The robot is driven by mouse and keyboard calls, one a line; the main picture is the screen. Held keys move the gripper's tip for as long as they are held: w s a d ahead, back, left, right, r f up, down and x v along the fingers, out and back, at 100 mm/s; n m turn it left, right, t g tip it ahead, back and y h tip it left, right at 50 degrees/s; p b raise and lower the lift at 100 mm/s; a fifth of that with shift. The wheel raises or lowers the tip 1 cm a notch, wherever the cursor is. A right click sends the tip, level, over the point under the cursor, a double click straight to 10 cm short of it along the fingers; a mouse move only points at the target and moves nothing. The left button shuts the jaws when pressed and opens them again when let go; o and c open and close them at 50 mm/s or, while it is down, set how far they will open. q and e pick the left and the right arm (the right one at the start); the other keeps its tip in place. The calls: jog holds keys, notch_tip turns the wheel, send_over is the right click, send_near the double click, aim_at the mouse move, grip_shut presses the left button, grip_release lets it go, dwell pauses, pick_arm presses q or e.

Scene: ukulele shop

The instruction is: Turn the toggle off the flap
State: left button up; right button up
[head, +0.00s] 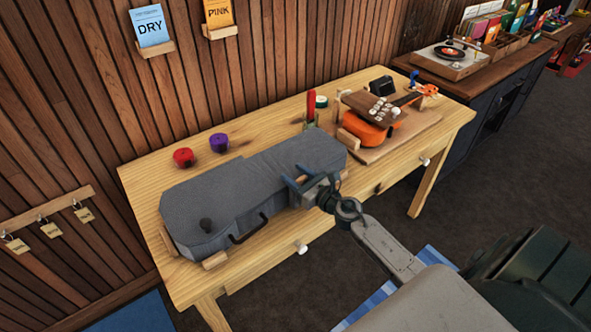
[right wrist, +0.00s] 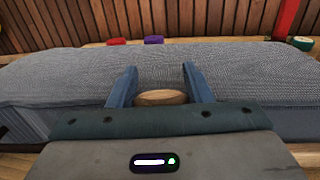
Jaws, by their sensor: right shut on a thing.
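A grey fabric ukulele case (head: 250,185) lies shut on the wooden workbench. It also fills the middle of the right wrist view (right wrist: 230,70). My right gripper (head: 297,181) is at the case's front side, towards its right end. In the right wrist view its two blue fingers stand on either side of a rounded wooden toggle (right wrist: 162,97), and the gripper is shut on it. I cannot make out the flap apart from the case. My left gripper is not in view.
A dark handle (head: 249,229) sticks out from the case front. Wooden blocks (head: 215,260) stand against the case. Red (head: 183,157) and purple (head: 219,142) rolls lie behind it. An orange ukulele (head: 370,131) lies at the right. The bench's front left is clear.

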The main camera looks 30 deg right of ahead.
jog(key=shift+d+m+h+p, duration=0.15)
jog(key=shift+m+h+p, duration=0.55)
jog(key=shift+h, duration=0.4)
jog(key=o, duration=1)
jog(key=shift+s, duration=0.15)
jog(key=s+b, duration=0.1)
jog(key=s, duration=0.2)
jog(key=s+b, duration=0.1)
jog(key=s, duration=0.3)
jog(key=s+b, duration=0.1)
jog(key=s, duration=0.2)
jog(key=shift+s+d+b, duration=0.25)
jog(key=shift+d+b, duration=0.1)
